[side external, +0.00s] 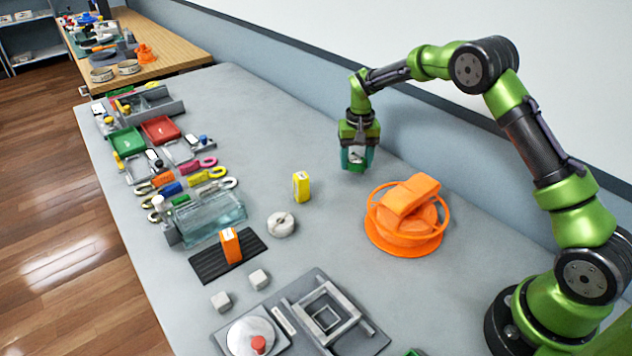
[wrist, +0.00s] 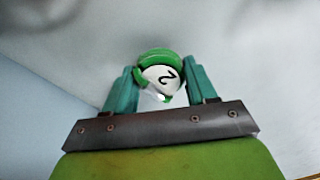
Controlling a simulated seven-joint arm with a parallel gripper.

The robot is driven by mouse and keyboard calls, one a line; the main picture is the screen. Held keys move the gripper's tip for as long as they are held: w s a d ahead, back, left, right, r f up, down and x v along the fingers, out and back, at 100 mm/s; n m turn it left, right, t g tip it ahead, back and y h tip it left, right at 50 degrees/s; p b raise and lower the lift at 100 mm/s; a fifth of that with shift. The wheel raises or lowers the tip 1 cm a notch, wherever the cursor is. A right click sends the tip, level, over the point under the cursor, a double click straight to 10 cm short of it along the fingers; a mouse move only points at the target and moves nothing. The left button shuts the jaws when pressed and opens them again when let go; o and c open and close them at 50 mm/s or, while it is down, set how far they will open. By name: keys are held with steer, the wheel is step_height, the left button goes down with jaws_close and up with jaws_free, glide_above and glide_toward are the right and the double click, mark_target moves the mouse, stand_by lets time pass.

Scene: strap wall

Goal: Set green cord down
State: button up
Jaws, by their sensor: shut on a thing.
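My gripper (side external: 356,162) is over the back part of the grey table (side external: 330,222), near the wall. In the wrist view its two teal fingers (wrist: 161,85) are shut on the green cord (wrist: 158,56), a small green piece with a white face marked with a dark "2". In the side view the fingers largely hide the cord. The fingertips are close to the table top; I cannot tell whether the cord touches it.
An orange reel (side external: 408,217) stands to the right of my gripper. A yellow block (side external: 301,186) and a round grey disc (side external: 281,224) are to its left. Coloured straps and trays (side external: 125,141) crowd the left edge. The table around my gripper is clear.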

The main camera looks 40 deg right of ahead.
steer(key=shift+f, duration=1.1)
steer(key=shift+f, duration=0.15)
steer(key=o, duration=1.1)
steer(key=shift+c, duration=0.2)
